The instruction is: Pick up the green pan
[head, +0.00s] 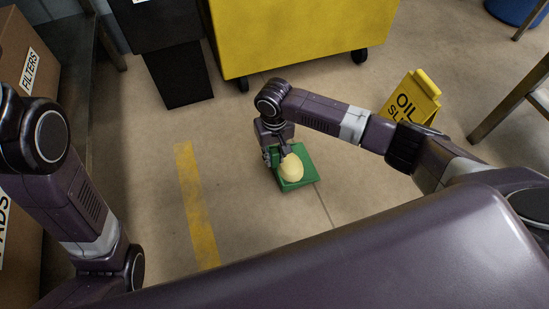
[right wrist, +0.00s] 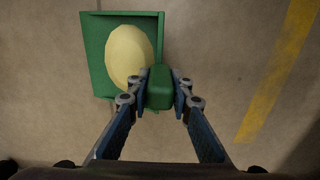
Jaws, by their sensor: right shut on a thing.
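The green pan (head: 305,178) is a shallow square tray on or just above the floor, in the middle of the head view. It also shows in the right wrist view (right wrist: 94,60), at the upper left. A pale yellow rounded thing (head: 291,168) sits in it. My right gripper (head: 277,159) is at the pan's left edge. In the right wrist view its fingers (right wrist: 160,88) are shut on the pan's green handle. Whether the pan touches the floor I cannot tell. My left arm is at the left of the head view, its gripper out of sight.
A yellow wheeled cabinet (head: 300,35) and a black bin (head: 180,75) stand behind. A yellow oil sign (head: 412,98) stands right of the pan. A yellow stripe (head: 195,205) runs along the floor at left. Cardboard boxes (head: 22,50) line the left side. The floor around the pan is clear.

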